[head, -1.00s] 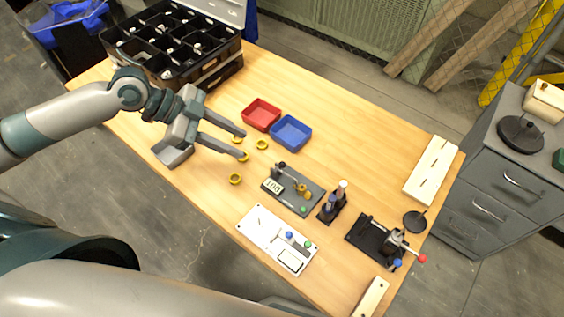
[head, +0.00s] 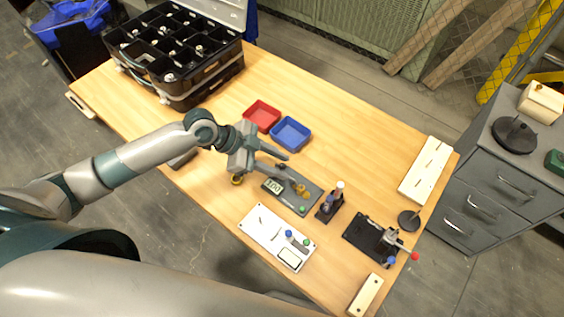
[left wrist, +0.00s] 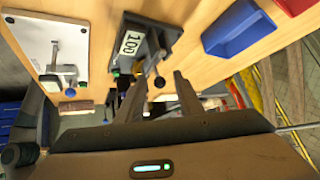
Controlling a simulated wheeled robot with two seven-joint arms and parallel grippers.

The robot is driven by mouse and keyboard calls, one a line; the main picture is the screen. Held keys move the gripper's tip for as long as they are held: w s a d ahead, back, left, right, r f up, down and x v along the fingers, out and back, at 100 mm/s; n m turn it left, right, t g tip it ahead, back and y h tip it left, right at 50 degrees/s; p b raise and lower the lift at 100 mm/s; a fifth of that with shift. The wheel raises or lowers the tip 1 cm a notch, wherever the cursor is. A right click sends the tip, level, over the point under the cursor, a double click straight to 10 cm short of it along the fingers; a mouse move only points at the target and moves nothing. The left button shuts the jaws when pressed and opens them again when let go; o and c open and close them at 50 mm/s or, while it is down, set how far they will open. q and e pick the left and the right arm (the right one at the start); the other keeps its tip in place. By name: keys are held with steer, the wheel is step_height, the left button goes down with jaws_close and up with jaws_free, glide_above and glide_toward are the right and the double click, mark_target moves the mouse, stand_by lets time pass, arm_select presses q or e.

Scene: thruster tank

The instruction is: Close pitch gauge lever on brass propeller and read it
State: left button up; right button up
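A dark gauge plate with a white "100" display (head: 273,186) lies on the bench in the head view. A brass propeller (head: 300,188) sits on it, by a green button. In the left wrist view the gauge plate (left wrist: 150,28) is near the top, and a lever with a black ball knob (left wrist: 160,82) shows between my fingers in the picture. My left gripper (head: 288,168) is open and empty, its fingertips at the gauge's upper left edge. It also shows in the left wrist view (left wrist: 161,80). I cannot tell whether it touches the lever. My right gripper is out of view.
Red (head: 262,114) and blue (head: 291,133) trays stand behind the gripper. A white panel (head: 262,224) lies in front of the gauge, a small black stand (head: 328,208) to its right, a clamp fixture (head: 368,238) farther right. A loose brass piece (head: 237,179) lies left.

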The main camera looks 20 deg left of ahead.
arm_select(q)
steer(key=shift+w+d+f, duration=0.15)
steer(key=shift+d+f, duration=0.3)
steer(key=shift+f, duration=0.05)
jaws_close()
